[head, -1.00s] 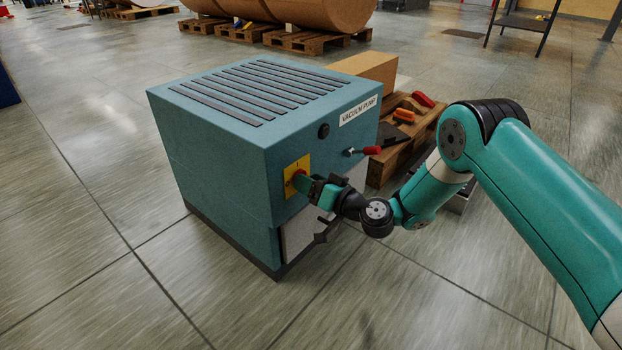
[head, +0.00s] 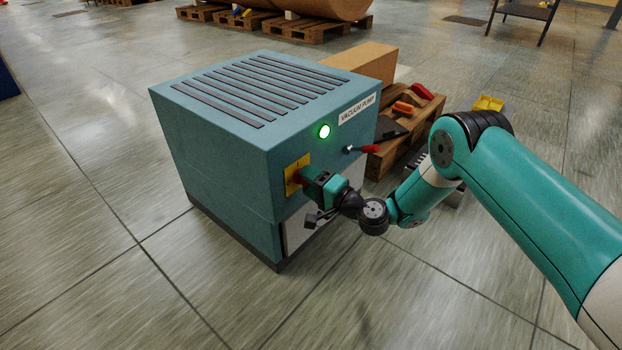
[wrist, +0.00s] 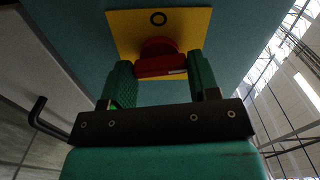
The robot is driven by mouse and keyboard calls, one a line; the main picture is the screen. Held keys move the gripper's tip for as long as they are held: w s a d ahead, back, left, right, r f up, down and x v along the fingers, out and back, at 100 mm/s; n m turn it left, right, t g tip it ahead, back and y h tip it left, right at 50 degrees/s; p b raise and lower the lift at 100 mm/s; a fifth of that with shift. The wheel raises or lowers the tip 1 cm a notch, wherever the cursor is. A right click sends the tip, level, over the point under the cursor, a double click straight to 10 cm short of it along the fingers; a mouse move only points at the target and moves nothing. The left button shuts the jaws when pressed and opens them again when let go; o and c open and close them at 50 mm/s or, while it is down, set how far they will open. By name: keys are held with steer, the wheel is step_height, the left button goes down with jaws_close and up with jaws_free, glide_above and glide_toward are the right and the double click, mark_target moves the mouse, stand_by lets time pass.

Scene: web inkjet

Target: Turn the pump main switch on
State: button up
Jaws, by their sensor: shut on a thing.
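The vacuum pump (head: 240,140) is a teal box with a slatted top and a "VACUUM PUMP" label. Its main switch is a red knob (wrist: 160,60) on a yellow plate (head: 292,172) on the front face; in the wrist view the plate (wrist: 192,24) shows a ring mark above the knob. My gripper (head: 306,178) is at the plate, and its two green fingers (wrist: 161,75) are shut on the red knob, one on each side. In the head view my gripper hides most of the knob.
A red-handled lever (head: 366,149) sticks out of the pump right of the switch. A black bent handle (wrist: 40,118) stands near the gripper in the wrist view. A pallet (head: 402,150) with tools and a cardboard box (head: 362,62) lie behind.

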steer(key=shift+s+m, duration=0.1)
steer(key=shift+m, duration=0.7)
steer(key=shift+f, duration=0.1)
steer(key=o, duration=0.9)
